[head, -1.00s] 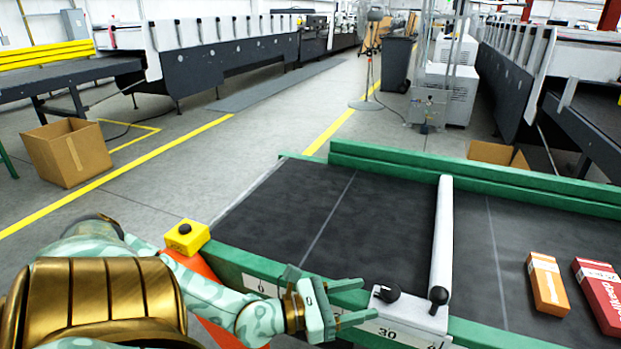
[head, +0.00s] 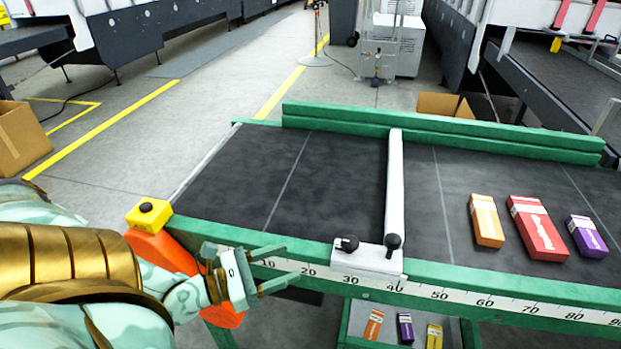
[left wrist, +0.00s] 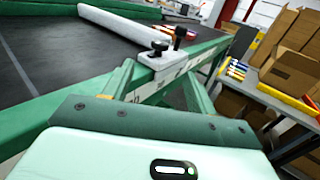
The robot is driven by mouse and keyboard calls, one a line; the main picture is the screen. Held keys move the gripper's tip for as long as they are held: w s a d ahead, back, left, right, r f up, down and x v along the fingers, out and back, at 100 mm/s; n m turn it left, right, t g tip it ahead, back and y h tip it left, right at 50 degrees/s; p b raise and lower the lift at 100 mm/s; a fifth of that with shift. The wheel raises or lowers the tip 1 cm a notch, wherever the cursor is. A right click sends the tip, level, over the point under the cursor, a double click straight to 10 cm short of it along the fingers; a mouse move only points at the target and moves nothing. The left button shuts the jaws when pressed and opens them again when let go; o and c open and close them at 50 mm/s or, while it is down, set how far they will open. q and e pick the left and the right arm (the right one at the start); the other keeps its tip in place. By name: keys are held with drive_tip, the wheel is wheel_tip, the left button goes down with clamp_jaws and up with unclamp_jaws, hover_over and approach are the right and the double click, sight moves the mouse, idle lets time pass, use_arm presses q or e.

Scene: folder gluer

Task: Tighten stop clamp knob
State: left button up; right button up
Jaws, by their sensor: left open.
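The stop clamp is a white block (head: 366,262) on the green front rail, near the 30 to 40 marks. A low black knob (head: 349,243) sits on its left and a taller black ball-topped knob (head: 393,242) on its right. Both knobs also show in the left wrist view, the low one (left wrist: 159,48) left of the tall one (left wrist: 180,34). A white stop bar (head: 395,180) runs from the clamp across the belt. My left gripper (head: 292,263) is open and empty at the rail, left of the clamp and apart from it. My right gripper is out of view.
Orange (head: 487,221), red (head: 538,228) and purple (head: 586,236) boxes lie on the dark belt right of the bar. A yellow button box (head: 149,213) stands at the rail's left end. A lower tray (head: 358,322) holds small boxes. The belt left of the bar is clear.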

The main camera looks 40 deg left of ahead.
use_arm(q)
drive_tip(key=w+d+r+n+h+b, duration=0.2)
drive_tip(key=w+r+b, duration=0.1)
drive_tip(key=w+r, duration=2.5)
drive_tip(key=n+g+y, duration=0.4)
drive_tip(key=n+g, duration=1.3)
drive_tip(key=n, duration=0.4)
approach(350, 241)
drive_tip(key=b+x, duration=0.5)
drive_tip(key=x, duration=0.3)
drive_tip(key=shift+f+b, duration=0.1)
drive_tip(key=shift+b, duration=0.25)
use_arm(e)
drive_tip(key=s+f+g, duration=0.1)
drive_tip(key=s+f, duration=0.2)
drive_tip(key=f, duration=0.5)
